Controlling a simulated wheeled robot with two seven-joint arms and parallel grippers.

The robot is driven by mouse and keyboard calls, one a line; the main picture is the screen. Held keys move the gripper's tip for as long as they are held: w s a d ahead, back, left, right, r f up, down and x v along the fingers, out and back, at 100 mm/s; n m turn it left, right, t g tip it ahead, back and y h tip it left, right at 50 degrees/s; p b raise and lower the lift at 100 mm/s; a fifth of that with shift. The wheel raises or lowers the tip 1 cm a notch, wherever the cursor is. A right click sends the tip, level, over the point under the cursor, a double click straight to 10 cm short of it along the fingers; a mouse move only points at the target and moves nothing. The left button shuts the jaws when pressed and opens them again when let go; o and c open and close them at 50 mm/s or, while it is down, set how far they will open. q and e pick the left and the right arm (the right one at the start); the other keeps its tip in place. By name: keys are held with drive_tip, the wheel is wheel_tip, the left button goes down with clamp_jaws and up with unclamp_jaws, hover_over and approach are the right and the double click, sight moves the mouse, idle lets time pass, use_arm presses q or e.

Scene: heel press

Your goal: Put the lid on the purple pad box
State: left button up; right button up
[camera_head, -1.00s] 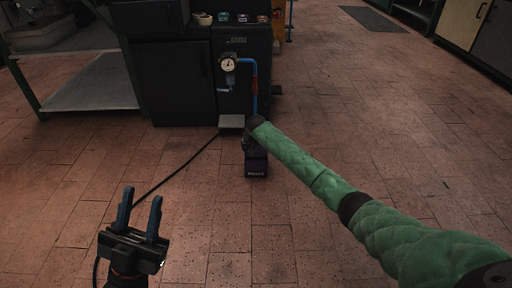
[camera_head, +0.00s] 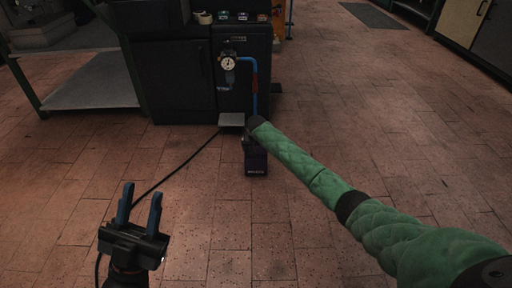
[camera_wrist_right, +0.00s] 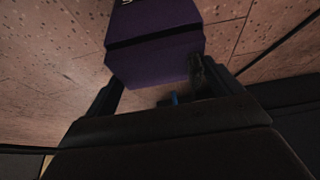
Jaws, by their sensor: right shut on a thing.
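A purple box (camera_head: 256,163) with small pale lettering shows at the end of my green-sleeved right arm, in front of the dark machine. In the right wrist view the purple box (camera_wrist_right: 155,55) sits between the fingers of my right gripper (camera_wrist_right: 155,88), with a dark band across it. My right gripper is shut on it. I cannot tell whether the band is a gap between lid and box, or whether the box touches the floor. My left gripper (camera_head: 139,204) is open and empty, with blue fingers pointing up, at lower left.
The dark machine (camera_head: 175,80) carries a gauge (camera_head: 229,64), a blue pipe (camera_head: 247,60) and a small grey plate (camera_head: 231,119) low at its front. Several small items stand on its top. A black cable (camera_head: 178,167) crosses the floor. A shelf (camera_head: 90,82) stands left.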

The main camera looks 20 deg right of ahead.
drive_tip(key=shift+f+p, duration=0.25)
drive_tip(key=shift+p, duration=0.2)
drive_tip(key=shift+f, duration=0.2)
idle(0.3)
drive_tip(key=shift+r+p, duration=0.1)
drive_tip(key=shift+p, duration=0.55)
drive_tip(key=shift+f, duration=0.2)
idle(0.4)
drive_tip(key=shift+f+p, duration=0.1)
drive_tip(key=shift+p, duration=0.6)
idle(1.5)
